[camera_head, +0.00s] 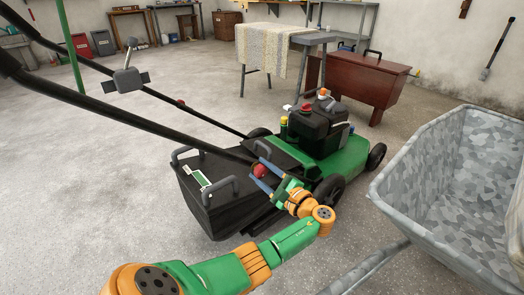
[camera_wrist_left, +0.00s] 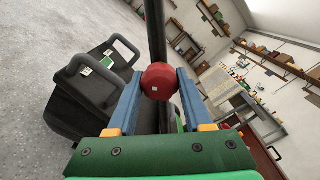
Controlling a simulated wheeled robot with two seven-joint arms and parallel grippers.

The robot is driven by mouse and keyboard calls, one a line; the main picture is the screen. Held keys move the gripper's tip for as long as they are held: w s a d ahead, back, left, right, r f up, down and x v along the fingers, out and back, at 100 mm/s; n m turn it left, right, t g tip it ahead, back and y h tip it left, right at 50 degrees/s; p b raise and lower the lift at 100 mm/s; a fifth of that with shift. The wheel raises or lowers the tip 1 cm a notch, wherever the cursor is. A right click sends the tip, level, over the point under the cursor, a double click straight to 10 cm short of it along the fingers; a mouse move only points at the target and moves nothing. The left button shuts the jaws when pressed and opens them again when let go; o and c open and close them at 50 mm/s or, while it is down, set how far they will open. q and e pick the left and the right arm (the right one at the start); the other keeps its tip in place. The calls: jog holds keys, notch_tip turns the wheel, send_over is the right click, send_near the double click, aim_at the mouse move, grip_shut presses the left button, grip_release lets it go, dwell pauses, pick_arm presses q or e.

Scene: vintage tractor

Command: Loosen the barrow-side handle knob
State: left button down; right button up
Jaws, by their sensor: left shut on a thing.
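The green and black lawn mower (camera_head: 345,160) stands on the concrete floor, its black handle bars (camera_head: 130,87) slanting up to the left. The barrow-side handle knob (camera_head: 259,170) is red and round, at the lower end of the near handle bar. It also shows in the left wrist view (camera_wrist_left: 159,81), between the two blue fingers. My left gripper (camera_head: 262,174) is shut on this knob, one finger on each side. The left gripper also shows in the wrist view (camera_wrist_left: 158,90). Another red knob (camera_head: 181,102) sits on the far bar. My right gripper is not in view.
A grey metal wheelbarrow (camera_head: 450,190) stands close at the right, its handle (camera_head: 372,266) reaching toward my left arm. The black grass box (camera_head: 215,190) lies just left of my gripper. A reddish wooden chest (camera_head: 360,82) stands behind. Open floor lies at the left.

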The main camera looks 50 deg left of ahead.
aim_at(265, 174)
pick_arm(q)
jog(key=shift+c, duration=1.5)
grip_release()
jog(key=d, duration=0.7)
jog(key=shift+s+p, duration=0.3)
jog(key=shift+s, duration=0.05)
